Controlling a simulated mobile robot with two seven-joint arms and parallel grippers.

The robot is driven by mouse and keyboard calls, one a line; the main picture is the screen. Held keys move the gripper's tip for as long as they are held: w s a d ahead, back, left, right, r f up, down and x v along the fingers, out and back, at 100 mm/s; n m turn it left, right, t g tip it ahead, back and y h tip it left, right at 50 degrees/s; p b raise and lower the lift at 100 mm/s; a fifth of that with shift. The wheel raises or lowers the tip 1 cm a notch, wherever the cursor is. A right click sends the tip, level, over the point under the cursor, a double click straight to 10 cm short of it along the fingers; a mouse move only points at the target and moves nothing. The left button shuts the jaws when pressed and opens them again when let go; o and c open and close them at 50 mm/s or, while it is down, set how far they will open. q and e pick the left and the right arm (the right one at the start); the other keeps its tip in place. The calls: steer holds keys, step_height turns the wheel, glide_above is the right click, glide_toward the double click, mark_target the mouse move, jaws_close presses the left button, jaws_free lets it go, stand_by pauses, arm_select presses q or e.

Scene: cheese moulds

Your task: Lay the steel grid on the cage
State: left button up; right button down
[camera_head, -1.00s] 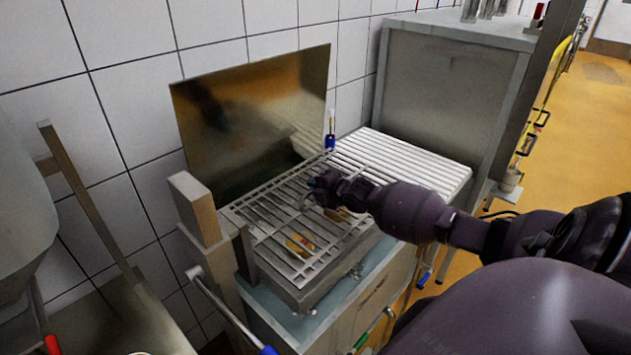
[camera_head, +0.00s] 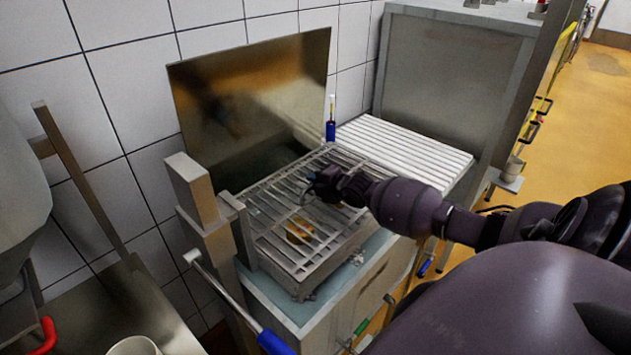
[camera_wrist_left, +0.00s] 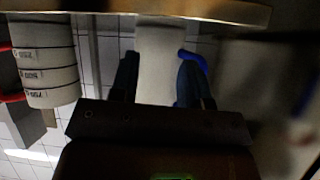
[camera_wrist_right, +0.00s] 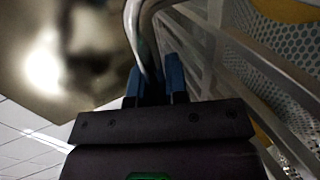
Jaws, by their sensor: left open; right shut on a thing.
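The steel grid (camera_head: 275,207), a frame of thin parallel bars, lies level over the cage (camera_head: 305,288), a low steel box on the workbench. I cannot tell whether it rests fully on the cage or is slightly above it. Something yellow-orange (camera_head: 298,232) shows through the bars. My right gripper (camera_head: 322,190) is over the grid, shut on its curved bar handle; the handle (camera_wrist_right: 150,35) runs between the blue fingers in the right wrist view. My left gripper (camera_wrist_left: 158,80) is open in the left wrist view and out of the head view.
A white ribbed tray (camera_head: 405,150) stands right of the cage. A polished metal panel (camera_head: 255,100) rises behind it. A post (camera_head: 195,190) stands close at the left. A blue-handled tool (camera_head: 331,125) stands at the back. A white cup (camera_head: 135,346) is at the bottom left.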

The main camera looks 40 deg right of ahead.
steer(key=shift+w+f+b, duration=0.1)
steer(key=shift+f+b, duration=0.2)
steer(key=shift+b, duration=0.1)
stand_by(0.5)
steer(key=c, duration=1.1)
jaws_free()
steer(key=shift+o, duration=0.2)
steer(key=shift+s+f, duration=0.2)
steer(key=shift+f, duration=0.1)
steer(key=shift+s+r, duration=0.15)
steer(key=shift+s, duration=0.3)
steer(key=v, duration=1)
steer(key=shift+w+r, duration=0.15)
steer(key=shift+r, duration=0.05)
